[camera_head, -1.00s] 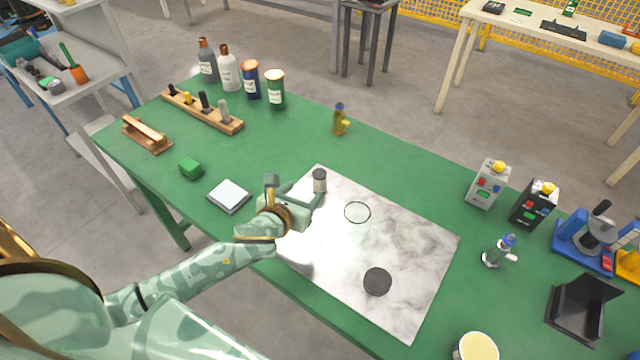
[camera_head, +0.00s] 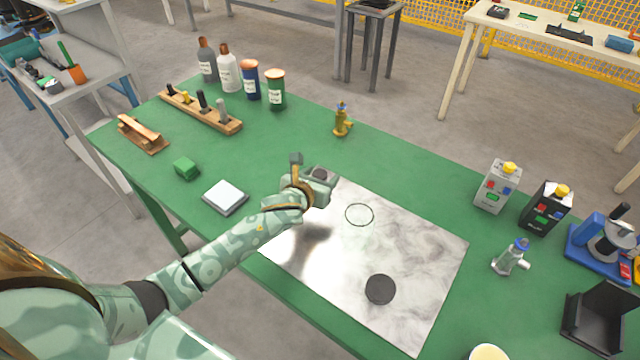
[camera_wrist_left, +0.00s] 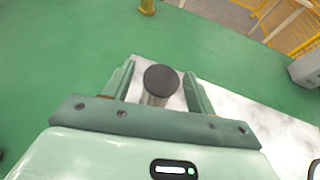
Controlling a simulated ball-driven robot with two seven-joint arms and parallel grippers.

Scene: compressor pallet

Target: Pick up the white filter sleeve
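The white filter sleeve is a small upright cylinder with a pale side and a dark top, at the far left corner of the marbled sheet. In the left wrist view the sleeve (camera_wrist_left: 160,82) stands between the two fingers, with a gap visible on each side. My left gripper (camera_head: 321,178) is open around the sleeve and hides most of it in the head view, where only its dark top (camera_head: 320,173) shows. My right gripper is not in view.
The marbled sheet (camera_head: 420,245) carries a thin ring (camera_head: 359,215) and a black disc (camera_head: 380,289). A white-topped square pad (camera_head: 225,196) and green block (camera_head: 186,168) lie to the left. A brass fitting (camera_head: 342,120) stands behind on open green tabletop.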

